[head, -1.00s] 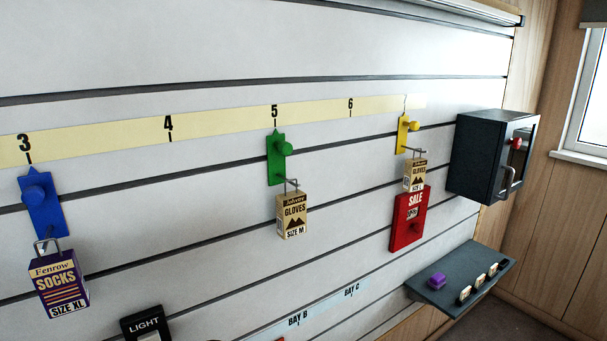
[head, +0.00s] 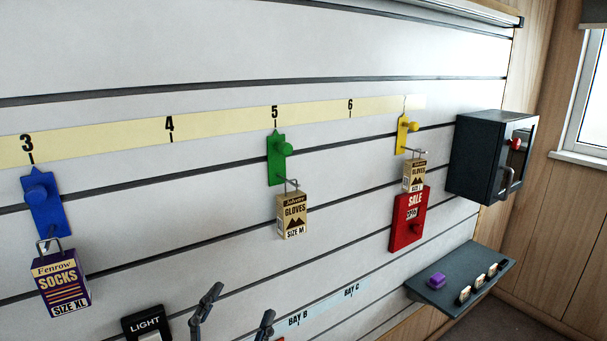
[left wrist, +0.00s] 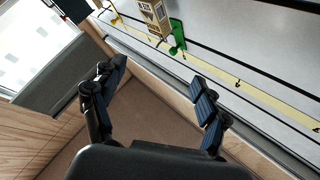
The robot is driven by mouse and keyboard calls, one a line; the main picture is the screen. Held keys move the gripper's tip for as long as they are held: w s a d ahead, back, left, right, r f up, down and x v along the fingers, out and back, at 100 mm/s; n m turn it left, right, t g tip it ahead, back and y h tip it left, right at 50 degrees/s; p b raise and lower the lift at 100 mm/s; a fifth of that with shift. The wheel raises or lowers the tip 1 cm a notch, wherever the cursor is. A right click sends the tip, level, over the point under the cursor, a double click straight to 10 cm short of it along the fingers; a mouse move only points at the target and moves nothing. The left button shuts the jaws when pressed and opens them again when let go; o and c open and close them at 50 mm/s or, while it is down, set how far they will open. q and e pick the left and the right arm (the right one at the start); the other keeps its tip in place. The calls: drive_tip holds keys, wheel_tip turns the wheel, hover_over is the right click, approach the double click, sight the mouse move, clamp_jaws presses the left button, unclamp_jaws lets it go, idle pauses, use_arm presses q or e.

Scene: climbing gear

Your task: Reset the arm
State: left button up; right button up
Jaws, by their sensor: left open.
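My left gripper (head: 242,301) rises from the bottom edge of the head view, in front of the white slatted wall panel. Its two fingers are spread apart with nothing between them. In the left wrist view the gripper (left wrist: 158,72) also shows open and empty, with a wall edge and floor behind it. It touches none of the hanging goods. My right gripper is in neither view.
A blue hook (head: 43,202) holds a socks box (head: 60,283); green (head: 276,160) and yellow (head: 402,134) hooks hold glove boxes. A red SALE sign (head: 408,222), dark cabinet (head: 480,160) and small shelf (head: 455,262) are right. A LIGHT plate (head: 144,324) is left of my gripper.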

use_arm(q)
drive_tip(key=s+a+f+n+g+y, duration=0.2)
drive_tip(key=a+f+n+g+y, duration=0.3)
drive_tip(key=f, duration=0.5)
drive_tip(key=s+a+f+n+g+y, duration=0.2)
drive_tip(key=a+f+n+g+y, duration=0.3)
drive_tip(key=f, duration=0.5)
drive_tip(key=s+f+g+h, duration=0.1)
drive_tip(key=s+f+g, duration=0.4)
drive_tip(key=s, duration=0.4)
drive_tip(key=s+f+g+h, duration=0.2)
drive_tip(key=s+f+g, duration=0.1)
drive_tip(key=s+f, duration=0.5)
wheel_tip(320, 180, down, 23)
drive_tip(key=s+m+g+p, duration=0.1)
drive_tip(key=p, duration=0.1)
drive_tip(key=s+a+f, duration=0.2)
drive_tip(key=s+f, duration=0.5)
drive_tip(key=s, duration=0.1)
drive_tip(key=s+a+f+g, duration=0.1)
drive_tip(key=s+a+f, duration=0.1)
drive_tip(key=s+f, duration=0.6)
drive_tip(key=shift+s+f+g+p, duration=0.25)
drive_tip(key=shift+s+g+p, duration=0.1)
drive_tip(key=shift+s, duration=0.35)
